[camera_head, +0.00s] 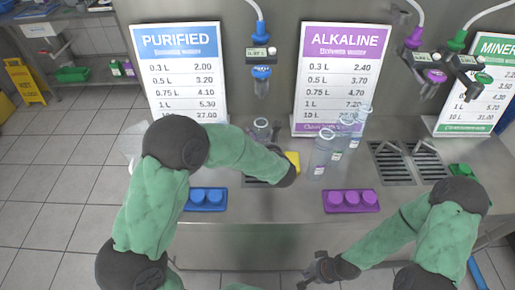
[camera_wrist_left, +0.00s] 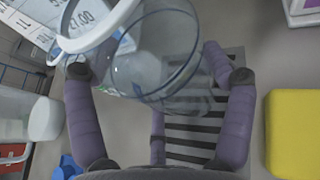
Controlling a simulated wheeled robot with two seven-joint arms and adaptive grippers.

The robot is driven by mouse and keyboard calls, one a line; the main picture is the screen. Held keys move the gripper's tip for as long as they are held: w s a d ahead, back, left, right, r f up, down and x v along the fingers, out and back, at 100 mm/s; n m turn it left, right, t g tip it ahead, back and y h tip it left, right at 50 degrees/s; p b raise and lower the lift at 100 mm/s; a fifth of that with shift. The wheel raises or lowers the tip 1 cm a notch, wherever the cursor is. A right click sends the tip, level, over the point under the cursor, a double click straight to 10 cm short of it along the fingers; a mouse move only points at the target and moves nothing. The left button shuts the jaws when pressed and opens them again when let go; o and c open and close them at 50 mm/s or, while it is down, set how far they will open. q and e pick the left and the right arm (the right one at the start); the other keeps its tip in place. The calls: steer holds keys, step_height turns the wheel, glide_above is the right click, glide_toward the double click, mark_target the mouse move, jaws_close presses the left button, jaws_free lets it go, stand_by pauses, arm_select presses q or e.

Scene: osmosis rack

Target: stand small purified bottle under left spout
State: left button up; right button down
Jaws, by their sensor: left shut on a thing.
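A clear bottle (camera_head: 262,130) shows its open top behind my left forearm, in line below the left spout (camera_head: 262,73), which has a blue nozzle. In the left wrist view the clear bottle (camera_wrist_left: 150,55) is between the fingers of my left gripper (camera_wrist_left: 160,74), which is shut on it. Part of a slatted drip grate (camera_wrist_left: 190,135) lies below the bottle. Whether the bottle's base touches the grate is hidden. In the head view my left arm covers the gripper and the bottle's lower part. My right gripper (camera_head: 319,270) is empty, low at the counter's front.
A yellow block (camera_head: 292,159) is just right of the left grate. Several clear bottles (camera_head: 322,152) stand before the ALKALINE sign (camera_head: 342,70). Blue caps (camera_head: 206,199) and purple caps (camera_head: 351,201) sit in trays near the front edge. The PURIFIED sign (camera_head: 178,70) stands behind left.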

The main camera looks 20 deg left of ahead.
arm_select(q)
steer(key=shift+w+a+f, duration=0.1)
steer(key=shift+w+f, duration=0.15)
steer(key=shift+f, duration=0.1)
steer(key=shift+w+f+b, duration=0.15)
steer(key=shift+f+b, duration=0.35)
steer(key=shift+f, duration=0.4)
steer(key=shift+w+f+b, duration=0.1)
steer(key=shift+f+b, duration=0.4)
steer(key=shift+f, duration=0.35)
steer(key=shift+f, duration=0.2)
steer(key=o, duration=0.7)
steer(key=shift+o, duration=0.2)
steer(key=shift+r, duration=0.1)
